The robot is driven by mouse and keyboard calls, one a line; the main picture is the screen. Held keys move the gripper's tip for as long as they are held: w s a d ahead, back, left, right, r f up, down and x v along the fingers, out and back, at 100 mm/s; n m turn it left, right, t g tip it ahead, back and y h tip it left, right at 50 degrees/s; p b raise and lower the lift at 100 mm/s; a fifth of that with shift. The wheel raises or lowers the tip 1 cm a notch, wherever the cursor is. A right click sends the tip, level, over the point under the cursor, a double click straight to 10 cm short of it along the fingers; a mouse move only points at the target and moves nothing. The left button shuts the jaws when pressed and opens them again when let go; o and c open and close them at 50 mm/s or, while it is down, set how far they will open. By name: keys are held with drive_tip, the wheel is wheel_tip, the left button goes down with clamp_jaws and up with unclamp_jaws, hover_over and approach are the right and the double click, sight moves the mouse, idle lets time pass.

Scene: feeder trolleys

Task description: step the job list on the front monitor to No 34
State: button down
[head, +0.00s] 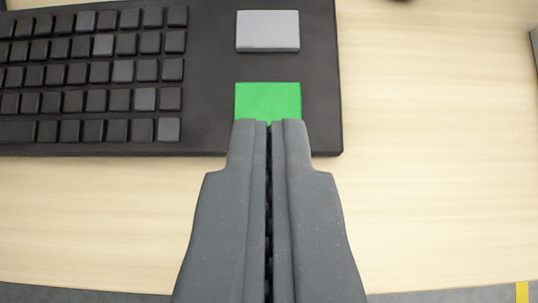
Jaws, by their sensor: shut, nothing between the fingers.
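A black keyboard (215,120) lies on the table in the head view. Its right part carries two large keys: a grey key (267,31) farther away and a bright green key (267,99) nearer to me. My gripper (269,122) is shut and empty. Its fingertips point at the green key and cover its near edge in the picture; I cannot tell whether they touch it. The front monitor and its job list are not in view.
Rows of small black keys, a few of them grey, fill the keyboard's left part (90,75). The table's near edge runs along the bottom, with a yellow strip (522,292) at the lower right.

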hover_over(269, 88)
drive_tip(key=s, duration=0.3)
drive_tip(key=f, duration=0.4)
drive_tip(key=shift+w+f+b, duration=0.2)
drive_tip(key=shift+f+b, duration=0.15)
drive_tip(key=shift+f, duration=0.05)
wheel_tip(269, 88, down, 3)
drive_tip(key=shift+s+r, duration=0.1)
drive_tip(key=shift+r, duration=0.1)
drive_tip(key=shift+f, duration=0.65)
drive_tip(key=shift+b, duration=0.3)
